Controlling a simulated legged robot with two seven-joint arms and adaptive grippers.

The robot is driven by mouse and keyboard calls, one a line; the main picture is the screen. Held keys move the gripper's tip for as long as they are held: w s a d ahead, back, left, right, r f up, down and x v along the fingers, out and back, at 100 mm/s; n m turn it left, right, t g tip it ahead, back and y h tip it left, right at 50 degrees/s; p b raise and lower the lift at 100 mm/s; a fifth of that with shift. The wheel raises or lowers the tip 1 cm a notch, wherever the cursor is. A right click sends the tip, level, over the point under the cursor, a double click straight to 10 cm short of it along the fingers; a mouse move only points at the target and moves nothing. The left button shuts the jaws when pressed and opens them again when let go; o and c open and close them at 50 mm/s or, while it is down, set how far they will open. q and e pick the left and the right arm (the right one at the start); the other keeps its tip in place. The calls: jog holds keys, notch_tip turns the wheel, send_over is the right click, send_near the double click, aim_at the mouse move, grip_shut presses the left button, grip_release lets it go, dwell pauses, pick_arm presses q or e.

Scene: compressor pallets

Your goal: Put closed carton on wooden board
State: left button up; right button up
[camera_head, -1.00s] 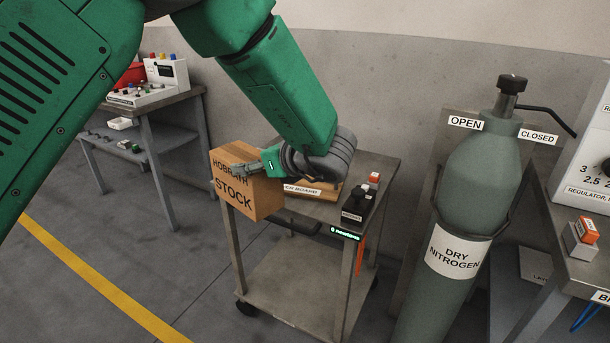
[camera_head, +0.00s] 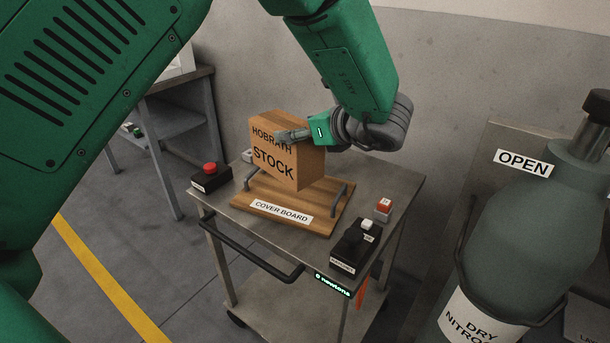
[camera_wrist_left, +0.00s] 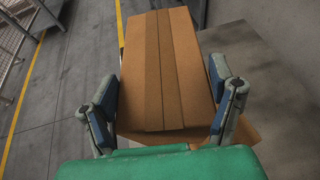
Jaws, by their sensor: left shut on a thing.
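The closed carton (camera_head: 283,160) is brown cardboard with "HOBRATH STOCK" printed on it. In the head view it shows above the wooden board (camera_head: 262,211), slightly tilted; whether its bottom touches the board I cannot tell. The board lies on the cart top, with a "COVER BOARD" label and a metal handle at each side. My left gripper (camera_head: 296,135) is shut on the carton from its right side. In the left wrist view the carton's taped face (camera_wrist_left: 165,65) sits between the two fingers. My right gripper is not in view.
The board lies on a metal cart (camera_head: 395,178). A box with a red button (camera_head: 210,178) stands at the cart's left corner. A black switch box (camera_head: 352,248) and a small red-topped block (camera_head: 383,208) stand at its right. A nitrogen cylinder (camera_head: 530,235) stands to the right.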

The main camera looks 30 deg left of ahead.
aim_at(299, 165)
pick_arm(q)
jog(key=f, duration=0.4)
jog(key=shift+w+d+f, duration=0.1)
jog(key=shift+d+f, duration=0.1)
jog(key=shift+f, duration=0.15)
jog(key=shift+a+f+b, duration=0.2)
jog(key=shift+f+b, duration=0.1)
jog(key=shift+f, duration=0.25)
notch_tip(299, 165, down, 3)
jog(key=shift+f, duration=0.15)
jog(key=o, duration=1.7)
jog(key=shift+d, duration=0.1)
jog(key=shift+o, duration=0.2)
